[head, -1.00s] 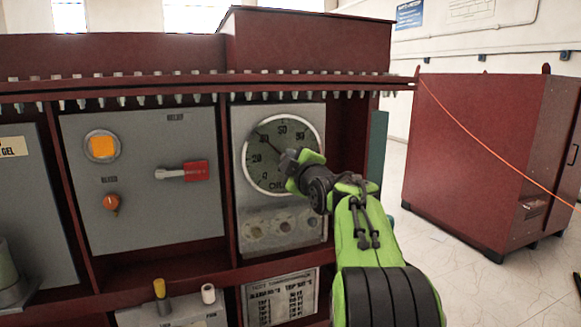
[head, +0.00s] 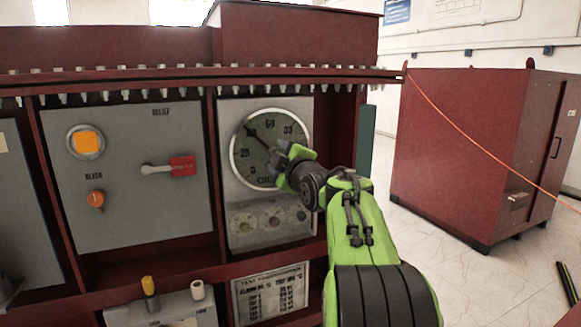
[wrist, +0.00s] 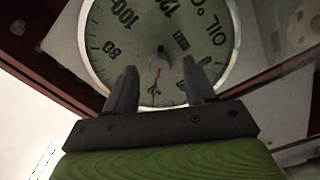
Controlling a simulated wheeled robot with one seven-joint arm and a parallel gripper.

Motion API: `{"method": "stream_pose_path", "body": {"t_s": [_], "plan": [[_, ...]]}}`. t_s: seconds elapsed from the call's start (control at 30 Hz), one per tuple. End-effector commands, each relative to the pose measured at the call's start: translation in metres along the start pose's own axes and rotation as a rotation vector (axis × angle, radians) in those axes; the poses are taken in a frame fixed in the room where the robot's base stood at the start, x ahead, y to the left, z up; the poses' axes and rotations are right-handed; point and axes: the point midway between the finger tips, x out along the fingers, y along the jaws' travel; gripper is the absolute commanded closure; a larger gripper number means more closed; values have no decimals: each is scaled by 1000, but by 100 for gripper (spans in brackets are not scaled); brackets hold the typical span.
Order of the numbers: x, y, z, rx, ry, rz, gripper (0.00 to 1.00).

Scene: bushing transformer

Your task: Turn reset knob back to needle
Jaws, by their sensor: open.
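My gripper (head: 287,158) is in front of the dial's lower right part. In the wrist view its open fingers (wrist: 161,80) stand apart, with the red pointer between them and nothing gripped. I cannot make out a separate reset knob.
Left of the gauge are an orange button (head: 87,143), a red-tagged relief lever (head: 182,166) and an orange bleed knob (head: 96,199). A bolted red flange (head: 200,82) runs above. A red cabinet (head: 455,150) stands right, with an orange cable (head: 470,136) crossing before it.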

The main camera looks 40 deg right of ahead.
Motion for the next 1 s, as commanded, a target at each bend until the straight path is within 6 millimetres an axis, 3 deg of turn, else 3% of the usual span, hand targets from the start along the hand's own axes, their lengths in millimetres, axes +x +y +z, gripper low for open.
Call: {"method": "stream_pose_path", "body": {"t_s": [0.3,0.5,0.63,1.0], "plan": [[-91,-1,2,0,-2,5,45],[-132,-1,1,0,-1,2,45],[-141,-1,0,0,0,0,45],[-142,-1,0,0,0,0,45]]}}
